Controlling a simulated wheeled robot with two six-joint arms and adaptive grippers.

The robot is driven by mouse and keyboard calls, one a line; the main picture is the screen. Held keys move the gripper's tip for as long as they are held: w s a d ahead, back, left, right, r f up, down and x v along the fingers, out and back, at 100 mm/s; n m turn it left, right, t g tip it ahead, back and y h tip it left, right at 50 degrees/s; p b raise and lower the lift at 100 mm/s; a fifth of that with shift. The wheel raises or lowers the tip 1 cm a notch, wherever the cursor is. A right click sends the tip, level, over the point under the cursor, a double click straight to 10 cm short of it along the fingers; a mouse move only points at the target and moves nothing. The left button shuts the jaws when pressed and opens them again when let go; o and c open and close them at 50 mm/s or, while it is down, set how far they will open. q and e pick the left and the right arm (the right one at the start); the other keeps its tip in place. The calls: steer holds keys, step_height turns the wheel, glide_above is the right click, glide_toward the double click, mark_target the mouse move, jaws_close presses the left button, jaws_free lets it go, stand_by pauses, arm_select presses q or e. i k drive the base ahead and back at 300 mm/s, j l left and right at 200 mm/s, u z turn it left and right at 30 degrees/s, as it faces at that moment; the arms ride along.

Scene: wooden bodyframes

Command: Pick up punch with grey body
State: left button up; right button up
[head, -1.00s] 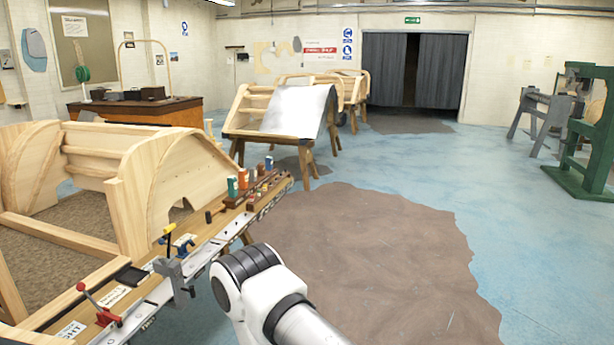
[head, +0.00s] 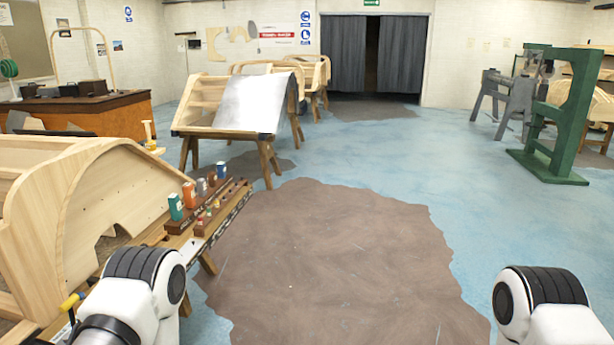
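Several upright coloured cylinders stand in a row on a dark wooden rack (head: 187,224) on the bench at the left. One of them, a small grey cylinder (head: 202,186), stands between an orange one (head: 189,195) and a brownish one. It is the only grey body I make out in the row; it is too small to tell for sure that it is the punch. Nothing of mine touches it. White and black links of my arms show at the bottom left and bottom right. Both grippers are out of view.
A green cylinder (head: 176,207) and a blue one (head: 221,171) stand at the row's ends. A curved wooden bodyframe (head: 85,215) fills the left side. A frame with a metal sheet (head: 250,103) stands beyond. A green machine (head: 565,115) is far right. The middle floor is clear.

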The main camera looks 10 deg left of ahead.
mark_target(201, 183)
steer(key=i+u, duration=0.15)
steer(key=i, duration=1.45)
steer(key=i+l+u, duration=0.1)
steer(key=i, duration=1.55)
